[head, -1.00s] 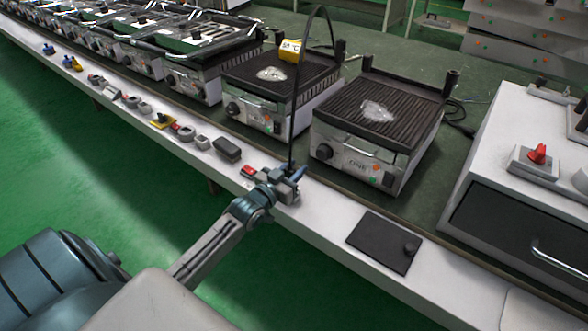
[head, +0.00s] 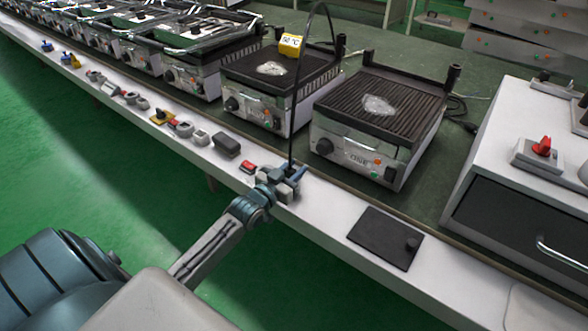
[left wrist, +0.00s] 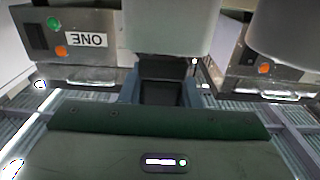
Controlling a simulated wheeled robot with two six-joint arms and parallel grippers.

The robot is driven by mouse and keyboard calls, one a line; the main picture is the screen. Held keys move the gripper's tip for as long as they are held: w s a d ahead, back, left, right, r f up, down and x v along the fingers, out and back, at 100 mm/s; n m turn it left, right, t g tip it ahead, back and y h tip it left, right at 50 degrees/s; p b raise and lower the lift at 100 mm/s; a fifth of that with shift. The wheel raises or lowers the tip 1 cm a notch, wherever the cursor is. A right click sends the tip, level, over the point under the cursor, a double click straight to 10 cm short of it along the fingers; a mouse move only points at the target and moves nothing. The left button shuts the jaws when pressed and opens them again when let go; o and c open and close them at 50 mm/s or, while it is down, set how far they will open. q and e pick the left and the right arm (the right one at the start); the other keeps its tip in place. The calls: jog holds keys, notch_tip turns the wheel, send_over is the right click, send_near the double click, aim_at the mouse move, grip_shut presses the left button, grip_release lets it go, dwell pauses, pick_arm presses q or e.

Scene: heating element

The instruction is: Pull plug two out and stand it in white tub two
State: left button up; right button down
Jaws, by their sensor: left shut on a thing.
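My left gripper (head: 291,178) is over the bench's white front ledge, in front of the two nearest grills, and is shut. A thin black cord (head: 295,110) rises from it, arcs high and comes down behind the second grill. The gripper appears shut on the plug at the cord's end; the plug body is mostly hidden by the fingers. In the left wrist view the fingers (left wrist: 162,92) flank a dark gap under a large pale rounded shape, which I cannot identify. I cannot pick out white tub two or read a plug number. My right gripper is not in view.
A black plate (head: 385,238) lies right.

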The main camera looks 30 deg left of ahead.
pick_arm(q)
jog(key=shift+f+b, duration=1.2)
jog(key=shift+f, duration=0.1)
jog(key=o, duration=1)
jog(key=shift+o, duration=0.2)
jog(key=s+p, duration=0.1)
jog(key=p, duration=0.1)
jog(key=s+p, duration=0.2)
jog(key=p, duration=0.1)
jog(key=s+p, duration=0.2)
jog(key=p, duration=0.1)
jog(key=shift+s+a+r, duration=0.2)
jog(key=shift+r, duration=0.15)
jog(key=s, duration=0.1)
jog(key=s+p, duration=0.1)
jog(key=s, duration=0.1)
jog(key=s+p, duration=0.1)
jog(key=s, duration=0.1)
jog(key=shift+s+a+f, duration=0.2)
jog(key=shift+f, duration=0.1)
jog(key=shift+f, duration=0.1)
